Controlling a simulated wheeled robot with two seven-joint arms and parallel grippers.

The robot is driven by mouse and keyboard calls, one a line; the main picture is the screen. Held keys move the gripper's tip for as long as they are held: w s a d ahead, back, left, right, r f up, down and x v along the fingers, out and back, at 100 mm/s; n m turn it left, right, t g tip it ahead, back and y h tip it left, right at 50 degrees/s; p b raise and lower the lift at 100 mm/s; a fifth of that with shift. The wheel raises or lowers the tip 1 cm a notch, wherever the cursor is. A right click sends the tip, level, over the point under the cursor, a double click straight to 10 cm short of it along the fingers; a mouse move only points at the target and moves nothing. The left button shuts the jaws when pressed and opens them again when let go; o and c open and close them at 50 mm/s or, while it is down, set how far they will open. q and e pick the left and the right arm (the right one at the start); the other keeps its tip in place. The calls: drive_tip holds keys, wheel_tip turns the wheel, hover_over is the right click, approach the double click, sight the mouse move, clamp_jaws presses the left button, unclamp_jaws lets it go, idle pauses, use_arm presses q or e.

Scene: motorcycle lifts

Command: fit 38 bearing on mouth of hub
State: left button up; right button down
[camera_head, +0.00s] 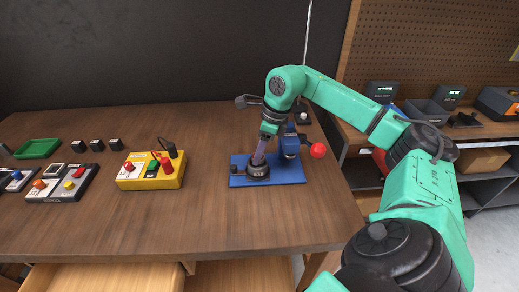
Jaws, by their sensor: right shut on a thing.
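My right arm comes in from the right, and my right gripper (260,160) points down over the blue base plate (293,175). It is shut on what appears to be the bearing, too small and covered to make out clearly. Directly below the fingertips is the dark round hub (258,174), on the left part of the plate. The fingers hide the hub's mouth, and I cannot tell whether the bearing touches it. My left gripper is not in view.
A blue press-like fixture (289,143) and a red ball knob (318,150) stand close right of the gripper. A yellow box with plugs (151,176), switch boxes (62,185) and a green tray (38,148) sit left. The table's front middle is clear.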

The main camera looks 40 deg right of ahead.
drive_tip(key=shift+s+a+r, duration=0.1)
drive_tip(key=shift+r, duration=0.05)
drive_tip(key=shift+a+r, duration=0.1)
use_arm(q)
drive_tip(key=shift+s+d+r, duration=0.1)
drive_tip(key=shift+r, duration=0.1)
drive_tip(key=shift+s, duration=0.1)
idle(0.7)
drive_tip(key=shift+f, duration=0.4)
use_arm(e)
drive_tip(key=shift+f, duration=0.65)
